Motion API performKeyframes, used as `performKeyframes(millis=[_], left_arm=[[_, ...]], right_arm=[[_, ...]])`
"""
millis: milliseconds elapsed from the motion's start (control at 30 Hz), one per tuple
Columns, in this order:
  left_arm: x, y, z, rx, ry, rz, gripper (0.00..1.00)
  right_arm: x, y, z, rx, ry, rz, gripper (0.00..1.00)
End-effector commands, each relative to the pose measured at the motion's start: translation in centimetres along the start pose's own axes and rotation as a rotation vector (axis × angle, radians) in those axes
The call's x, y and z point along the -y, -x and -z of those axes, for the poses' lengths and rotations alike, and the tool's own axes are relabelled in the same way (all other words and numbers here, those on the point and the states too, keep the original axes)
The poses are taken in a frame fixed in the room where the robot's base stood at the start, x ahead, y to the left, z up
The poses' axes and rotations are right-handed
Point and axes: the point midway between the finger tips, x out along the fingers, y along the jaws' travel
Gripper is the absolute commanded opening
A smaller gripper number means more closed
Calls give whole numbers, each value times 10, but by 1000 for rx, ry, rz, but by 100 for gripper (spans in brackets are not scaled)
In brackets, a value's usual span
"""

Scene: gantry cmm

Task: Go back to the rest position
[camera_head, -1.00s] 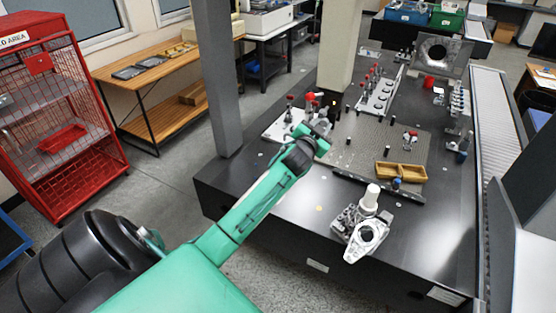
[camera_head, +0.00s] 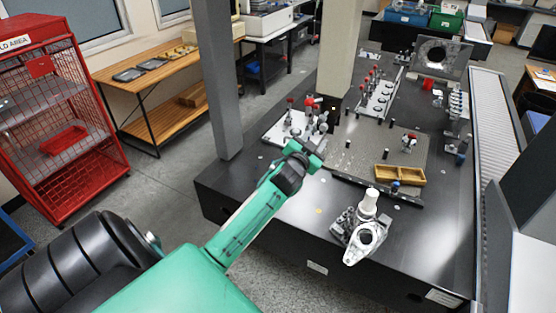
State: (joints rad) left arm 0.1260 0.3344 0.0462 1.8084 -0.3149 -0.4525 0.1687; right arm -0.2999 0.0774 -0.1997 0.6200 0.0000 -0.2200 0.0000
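My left arm comes in from the lower left, and my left gripper (camera_head: 312,158) is at its end, over the near left part of the black machine table (camera_head: 270,205). The gripper is small and seen from behind, so I cannot tell whether its fingers are apart. Just beyond it is a white plate (camera_head: 275,132) with several upright probes with red and grey tops. My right gripper is not in view.
A grey column (camera_head: 216,80) rises left of the table. A wooden tray (camera_head: 400,174) and a white-topped fixture (camera_head: 358,235) stand right of my arm. A red cage (camera_head: 60,110) is at far left. The grey floor between cage and table is clear.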

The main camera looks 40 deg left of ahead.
Motion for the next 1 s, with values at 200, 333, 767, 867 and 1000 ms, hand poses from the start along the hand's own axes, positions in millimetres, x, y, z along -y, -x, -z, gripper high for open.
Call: performKeyframes(millis=[200, 333, 767, 867, 1000], left_arm=[[1, 14, 0, 0, 0, 1, 39], [1, 15, 0, 0, -1, 1, 39], [0, 14, -2, 3, 0, -1, 39], [-10, 14, -20, 32, 0, -17, 39], [-47, 19, -86, 138, 6, -78, 39]], right_arm=[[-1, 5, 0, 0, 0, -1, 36], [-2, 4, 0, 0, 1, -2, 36], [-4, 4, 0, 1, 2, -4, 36], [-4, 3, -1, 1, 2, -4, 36], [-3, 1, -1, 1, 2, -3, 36]])
